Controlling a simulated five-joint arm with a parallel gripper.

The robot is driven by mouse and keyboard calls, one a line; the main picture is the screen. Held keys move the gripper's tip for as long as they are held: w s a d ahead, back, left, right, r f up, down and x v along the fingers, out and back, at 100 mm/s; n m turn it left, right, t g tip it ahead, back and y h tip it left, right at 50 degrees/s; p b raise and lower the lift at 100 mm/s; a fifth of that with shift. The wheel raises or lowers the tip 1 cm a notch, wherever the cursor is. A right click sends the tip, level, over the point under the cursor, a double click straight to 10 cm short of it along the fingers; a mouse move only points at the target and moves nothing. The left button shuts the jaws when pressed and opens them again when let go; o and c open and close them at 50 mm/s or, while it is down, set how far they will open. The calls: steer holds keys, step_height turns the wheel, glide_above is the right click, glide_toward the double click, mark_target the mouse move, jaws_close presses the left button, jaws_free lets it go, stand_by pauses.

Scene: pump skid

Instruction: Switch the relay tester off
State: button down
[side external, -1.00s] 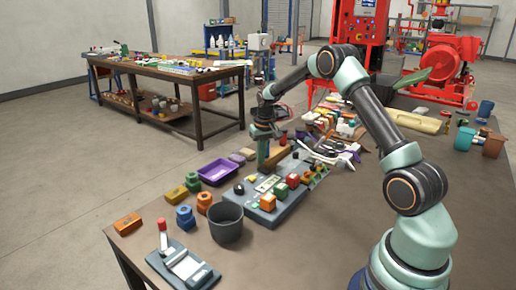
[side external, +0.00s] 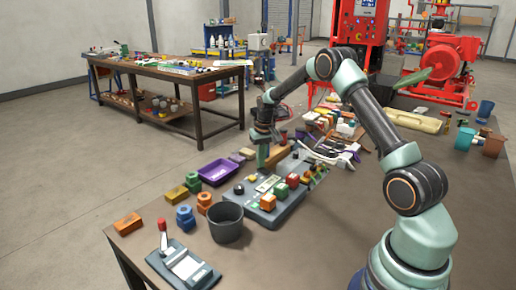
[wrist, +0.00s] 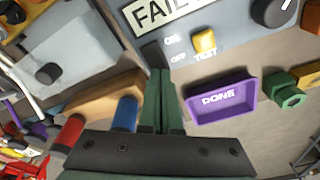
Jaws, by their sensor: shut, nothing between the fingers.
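The relay tester (side external: 262,205) is a grey-blue box on the bench. In the wrist view its panel (wrist: 215,20) shows a display (wrist: 165,12) reading "FAIL", partly cut off. A dark switch (wrist: 152,54) sits beside the ON and OFF labels, with a yellow TEST button (wrist: 204,41) and a black knob (wrist: 273,11) to the right. My gripper (wrist: 160,75) is shut and empty, its green fingertips close to the switch's lower end. I cannot tell whether they touch or which way the switch is tipped. My gripper (side external: 262,165) is at the tester's far end in the side view.
A purple tray (wrist: 220,100) marked "DONE" lies right of my fingers, with a green block (wrist: 286,94) beyond. A wooden piece (wrist: 100,96) and a blue cylinder (wrist: 125,114) are close on the left. A dark bucket (side external: 226,222) stands at the tester's near end.

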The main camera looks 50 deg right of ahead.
steer(key=shift+f, duration=0.25)
steer(key=shift+r, duration=3.55)
steer(key=s+a+r+n+t, duration=0.1)
steer(key=s+a+r, duration=0.2)
steer(key=a+r, duration=0.3)
steer(key=s+a+r+n+t, duration=0.1)
steer(key=s+a+r+n, duration=0.1)
steer(key=s+a+r, duration=0.3)
steer(key=s+a+r+n+t, duration=0.2)
steer(key=s+a+n, duration=0.1)
steer(key=s+a, duration=0.8)
steer(key=shift+s+a+y, duration=0.35)
steer(key=shift+s+y, duration=0.05)
steer(key=shift+s, duration=0.65)
